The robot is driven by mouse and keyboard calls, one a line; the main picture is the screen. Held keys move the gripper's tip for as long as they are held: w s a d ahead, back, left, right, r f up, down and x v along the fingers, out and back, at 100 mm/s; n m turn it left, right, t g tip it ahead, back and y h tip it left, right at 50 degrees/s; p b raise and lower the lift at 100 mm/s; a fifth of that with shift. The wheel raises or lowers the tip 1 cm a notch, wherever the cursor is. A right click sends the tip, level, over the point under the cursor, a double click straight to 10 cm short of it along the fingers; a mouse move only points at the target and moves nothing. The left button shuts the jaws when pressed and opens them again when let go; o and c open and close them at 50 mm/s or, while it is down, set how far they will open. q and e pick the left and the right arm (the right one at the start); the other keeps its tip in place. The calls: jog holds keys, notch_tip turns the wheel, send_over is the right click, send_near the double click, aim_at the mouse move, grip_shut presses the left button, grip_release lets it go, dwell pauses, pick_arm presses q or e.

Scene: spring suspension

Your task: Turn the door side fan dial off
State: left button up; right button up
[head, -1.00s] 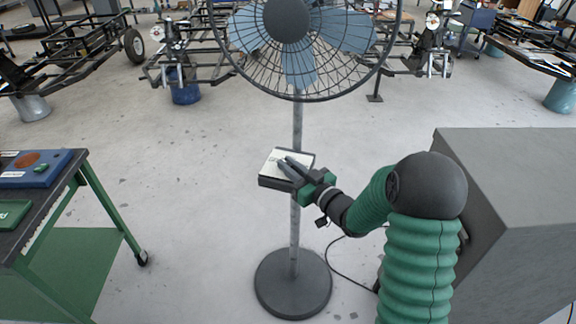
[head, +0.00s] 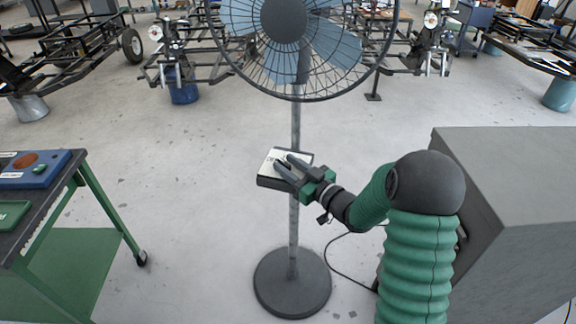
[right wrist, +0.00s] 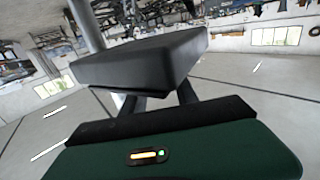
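The fan (head: 284,20) stands on a grey pole (head: 294,215) with a round dark base (head: 292,282). A dark control box with a pale top panel (head: 268,161) is fixed on the pole. My right gripper (head: 283,161) is over this panel, with its two dark fingers apart and their tips at the panel. No dial can be made out; the fingers cover part of the panel. In the right wrist view the box (right wrist: 140,62) hides the fingertips, and the fingers (right wrist: 187,92) show apart behind it. My left gripper is out of view.
A large grey cabinet (head: 520,185) stands at the right, close to my right arm. A green-legged table (head: 75,185) with panels on it is at the left. A cable runs on the floor by the base. The floor between is clear.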

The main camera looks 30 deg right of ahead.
jog(key=s+d+p, duration=0.1)
jog(key=s+d, duration=0.1)
jog(key=s, duration=1.4)
jog(key=shift+s+d, duration=0.3)
jog(key=shift+f, duration=0.15)
